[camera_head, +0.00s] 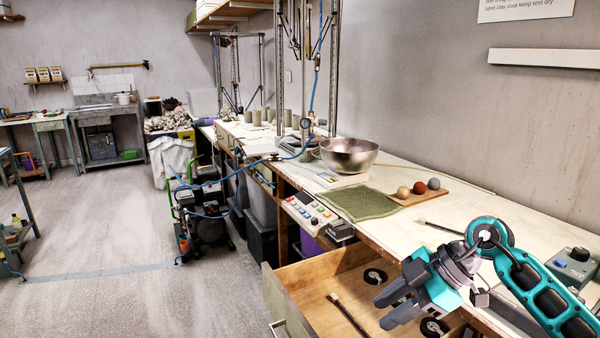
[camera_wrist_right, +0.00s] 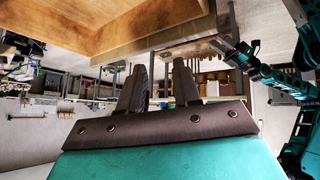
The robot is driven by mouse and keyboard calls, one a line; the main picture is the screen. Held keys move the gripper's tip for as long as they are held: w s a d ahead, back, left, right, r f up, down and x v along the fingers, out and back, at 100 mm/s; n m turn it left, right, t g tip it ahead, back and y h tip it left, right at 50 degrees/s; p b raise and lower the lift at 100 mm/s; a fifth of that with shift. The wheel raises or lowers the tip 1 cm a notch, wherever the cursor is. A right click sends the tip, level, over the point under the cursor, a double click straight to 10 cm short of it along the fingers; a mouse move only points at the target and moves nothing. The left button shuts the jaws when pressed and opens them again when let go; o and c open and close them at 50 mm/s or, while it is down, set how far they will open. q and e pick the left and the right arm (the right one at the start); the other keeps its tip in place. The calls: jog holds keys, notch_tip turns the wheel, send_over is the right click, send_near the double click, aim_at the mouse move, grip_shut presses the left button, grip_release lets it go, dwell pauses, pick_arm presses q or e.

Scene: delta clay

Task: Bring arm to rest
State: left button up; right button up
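My right arm, teal and dark grey, comes in from the lower right in the head view. Its right gripper (camera_head: 388,303) hangs over the right part of an open wooden drawer (camera_head: 290,285), pointing left. The two dark fingers are apart with nothing between them; the gap also shows in the right wrist view (camera_wrist_right: 161,88). In the wrist view teal links of mine reach in from the right and end in a small dark shape (camera_wrist_right: 238,55), perhaps my left gripper; its fingers are too small to read. The head view shows no left gripper.
The drawer holds a brush (camera_head: 346,312) and black round pieces (camera_head: 375,277). On the bench are a metal bowl (camera_head: 349,154), green cloth (camera_head: 358,203), a board with balls (camera_head: 420,193), another brush (camera_head: 440,227) and a grey control box (camera_head: 573,264).

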jog(key=s+a+n+t+y, duration=0.1)
jog(key=s+a+t+y, duration=0.3)
jog(key=y, duration=0.3)
jog(key=s+d+f+m+t+h, duration=0.3)
jog(key=d+f+m+t+h, duration=0.4)
jog(key=d+f+m+t, duration=0.25)
jog(key=s+d+f+m+g+h, duration=0.35)
jog(key=s+d+f+h, duration=0.25)
jog(key=s+f, duration=0.5)
jog(key=a+f+m, duration=0.2)
jog(key=a+m, duration=0.2)
jog(key=a, duration=0.5)
jog(key=shift+s+a+f, duration=0.2)
jog(key=shift+s+a, duration=0.05)
